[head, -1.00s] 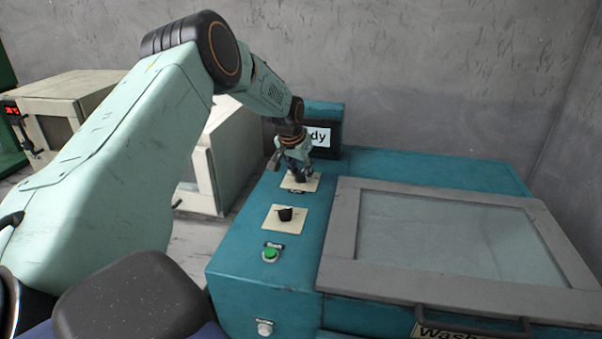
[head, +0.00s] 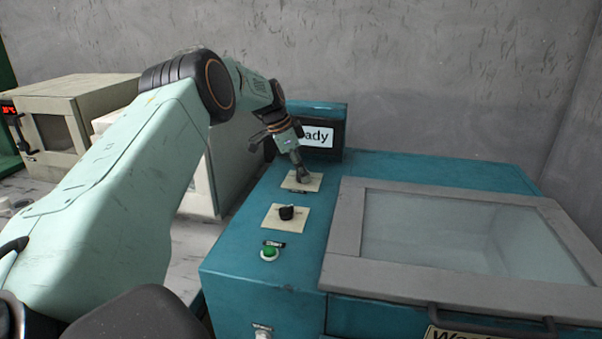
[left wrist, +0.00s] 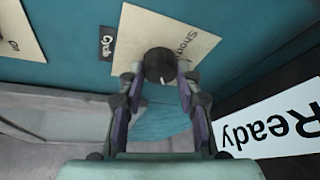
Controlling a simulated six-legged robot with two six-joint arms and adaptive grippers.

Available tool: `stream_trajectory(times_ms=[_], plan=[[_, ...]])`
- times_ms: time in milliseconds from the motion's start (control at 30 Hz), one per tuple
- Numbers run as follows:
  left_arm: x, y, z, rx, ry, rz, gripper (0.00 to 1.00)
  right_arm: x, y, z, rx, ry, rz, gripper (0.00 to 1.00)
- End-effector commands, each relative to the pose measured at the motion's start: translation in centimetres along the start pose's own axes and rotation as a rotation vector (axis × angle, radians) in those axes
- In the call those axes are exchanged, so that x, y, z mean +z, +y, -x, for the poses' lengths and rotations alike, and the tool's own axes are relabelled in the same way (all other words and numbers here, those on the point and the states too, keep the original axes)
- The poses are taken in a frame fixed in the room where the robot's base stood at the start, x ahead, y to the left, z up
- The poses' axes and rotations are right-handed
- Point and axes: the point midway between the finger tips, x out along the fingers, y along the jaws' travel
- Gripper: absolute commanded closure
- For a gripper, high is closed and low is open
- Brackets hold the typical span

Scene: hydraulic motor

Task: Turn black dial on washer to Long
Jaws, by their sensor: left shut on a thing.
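The washer (head: 240,262) is a teal machine at the right of the head view. On its top, my left gripper (head: 303,175) is over the far cream dial plate (head: 314,185). In the left wrist view, a round black dial (left wrist: 160,65) with a small white mark sits between the fingertips of my left gripper (left wrist: 160,74), which is shut on it. The plate there reads "Short", with a "Cycle" label (left wrist: 106,43) beside it; "Long" is not visible. My right gripper is not in view.
A second black dial (head: 286,212) on its own plate and a green button (head: 269,253) lie nearer on the panel. A display (head: 318,138) reading "Ready" stands just behind the gripper. The grey-framed glass lid (head: 460,235) is at right.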

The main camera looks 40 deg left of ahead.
Motion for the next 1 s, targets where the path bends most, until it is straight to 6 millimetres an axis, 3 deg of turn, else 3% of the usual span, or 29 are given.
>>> stream_trajectory(times_ms=[767,800,1000], plan=[[-0.21,-0.09,0.13,0.035,0.008,-0.096,0.97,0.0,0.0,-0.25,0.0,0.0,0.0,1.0],[-0.2,-0.09,0.13,0.035,0.008,-0.096,0.64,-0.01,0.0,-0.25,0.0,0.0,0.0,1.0],[-0.1,-0.06,0.08,0.037,0.006,-0.094,0.47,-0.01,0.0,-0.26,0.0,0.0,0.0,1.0]])
